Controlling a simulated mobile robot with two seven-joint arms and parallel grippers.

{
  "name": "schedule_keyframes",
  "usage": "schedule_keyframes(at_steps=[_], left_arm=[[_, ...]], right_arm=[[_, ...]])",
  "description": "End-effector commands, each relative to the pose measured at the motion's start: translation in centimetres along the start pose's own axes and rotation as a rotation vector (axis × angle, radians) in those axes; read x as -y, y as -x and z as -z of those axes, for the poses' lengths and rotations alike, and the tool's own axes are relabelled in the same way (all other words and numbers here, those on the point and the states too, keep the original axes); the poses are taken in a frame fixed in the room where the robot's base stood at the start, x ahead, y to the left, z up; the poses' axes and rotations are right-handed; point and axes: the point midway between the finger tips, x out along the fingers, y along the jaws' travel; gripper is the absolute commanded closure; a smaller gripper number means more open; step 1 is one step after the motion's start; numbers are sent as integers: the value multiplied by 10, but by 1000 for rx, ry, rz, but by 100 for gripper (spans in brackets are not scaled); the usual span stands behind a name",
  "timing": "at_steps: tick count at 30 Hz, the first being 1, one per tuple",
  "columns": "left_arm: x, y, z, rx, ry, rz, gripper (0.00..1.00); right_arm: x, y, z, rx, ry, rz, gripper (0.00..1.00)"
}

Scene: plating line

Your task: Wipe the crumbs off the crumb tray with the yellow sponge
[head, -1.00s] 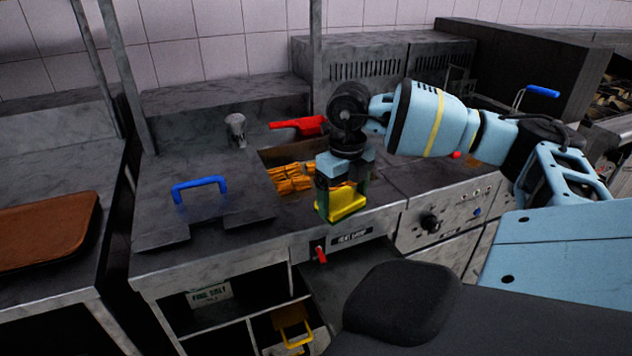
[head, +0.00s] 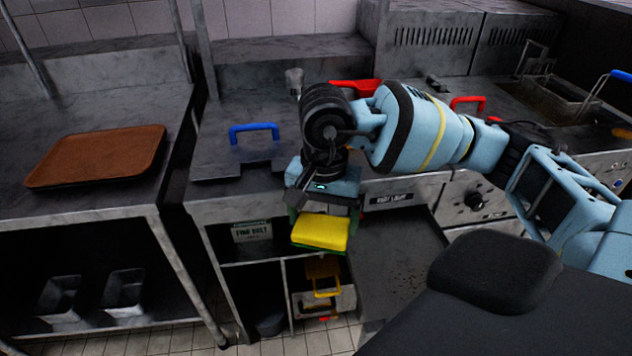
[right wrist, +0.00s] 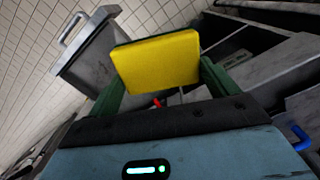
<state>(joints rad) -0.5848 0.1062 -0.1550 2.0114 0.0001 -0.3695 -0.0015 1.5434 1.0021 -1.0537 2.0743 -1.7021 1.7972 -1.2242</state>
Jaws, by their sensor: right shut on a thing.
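The yellow sponge (head: 320,232) with a green underside is held in my right gripper (head: 321,222), in front of the counter's front edge. In the right wrist view the sponge (right wrist: 157,62) sits between the two green fingers, which are shut on it. The sponge appears apart from the tray. My left gripper is not in view.
A blue-handled lid (head: 254,132) and a steel shaker (head: 294,82) are on the counter. A brown tray (head: 97,157) lies on the left table. Below the counter is a bin with a yellow handle (head: 325,290). Red handles (head: 467,103) stand behind my arm.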

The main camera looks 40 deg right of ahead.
Motion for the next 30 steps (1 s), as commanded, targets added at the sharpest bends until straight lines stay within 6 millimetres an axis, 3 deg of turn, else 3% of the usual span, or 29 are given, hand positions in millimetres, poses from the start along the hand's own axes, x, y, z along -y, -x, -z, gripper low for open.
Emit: schedule_keyframes(at_steps=[6,12,18,30], left_arm=[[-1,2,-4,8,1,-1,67],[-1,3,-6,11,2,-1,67],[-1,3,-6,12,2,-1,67],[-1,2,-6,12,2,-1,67]], right_arm=[[20,4,-35,-5,518,1,33],[29,6,-55,-9,821,-3,33],[32,6,-61,-11,922,-4,33],[32,6,-60,-11,922,-4,33]])
